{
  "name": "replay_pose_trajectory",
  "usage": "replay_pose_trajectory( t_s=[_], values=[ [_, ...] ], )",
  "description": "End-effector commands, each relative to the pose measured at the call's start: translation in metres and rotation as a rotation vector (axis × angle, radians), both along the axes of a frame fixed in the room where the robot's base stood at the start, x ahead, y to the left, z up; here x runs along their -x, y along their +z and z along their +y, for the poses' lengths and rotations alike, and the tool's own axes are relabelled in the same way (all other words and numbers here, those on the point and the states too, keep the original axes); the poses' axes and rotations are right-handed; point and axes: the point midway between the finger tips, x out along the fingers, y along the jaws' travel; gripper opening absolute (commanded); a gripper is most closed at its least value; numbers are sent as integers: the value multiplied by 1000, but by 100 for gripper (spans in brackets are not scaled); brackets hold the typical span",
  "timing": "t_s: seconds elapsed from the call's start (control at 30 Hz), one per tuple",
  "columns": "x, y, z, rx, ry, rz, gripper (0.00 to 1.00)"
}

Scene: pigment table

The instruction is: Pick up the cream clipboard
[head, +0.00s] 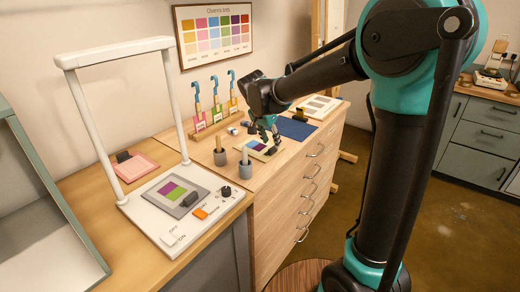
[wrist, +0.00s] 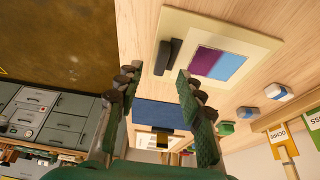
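The cream clipboard (wrist: 190,20) lies flat on the wooden counter in the wrist view. It bears a purple and blue swatch sheet and an upright black clip (wrist: 163,57). In the head view the clipboard (head: 250,145) lies under my gripper, which partly hides it. My gripper (head: 270,141) points down just over its right part. In the wrist view my gripper (wrist: 155,78) is open and empty. Its two fingers stand apart, with the black clip near the gap between their tips. I cannot tell the exact height between fingertips and clip.
A blue mat (head: 297,129) and a white clipboard (head: 320,104) lie beyond. A rack of hooked tags (head: 213,122) stands behind. A white frame device (head: 150,223) holds a grey clipboard (head: 193,206); a pink clipboard (head: 147,172) lies behind it.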

Motion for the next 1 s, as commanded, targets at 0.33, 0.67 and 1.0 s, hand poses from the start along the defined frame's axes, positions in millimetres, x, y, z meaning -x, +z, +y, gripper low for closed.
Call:
replay_pose_trajectory(
  t_s=[0.33, 0.67, 1.0],
  values=[
    [-10, -34, -6, 0, 0, 0, 38],
    [-10, -34, -6, 0, 0, 0, 21],
    [-10, -33, -6, 0, 0, 0, 0]
  ],
)
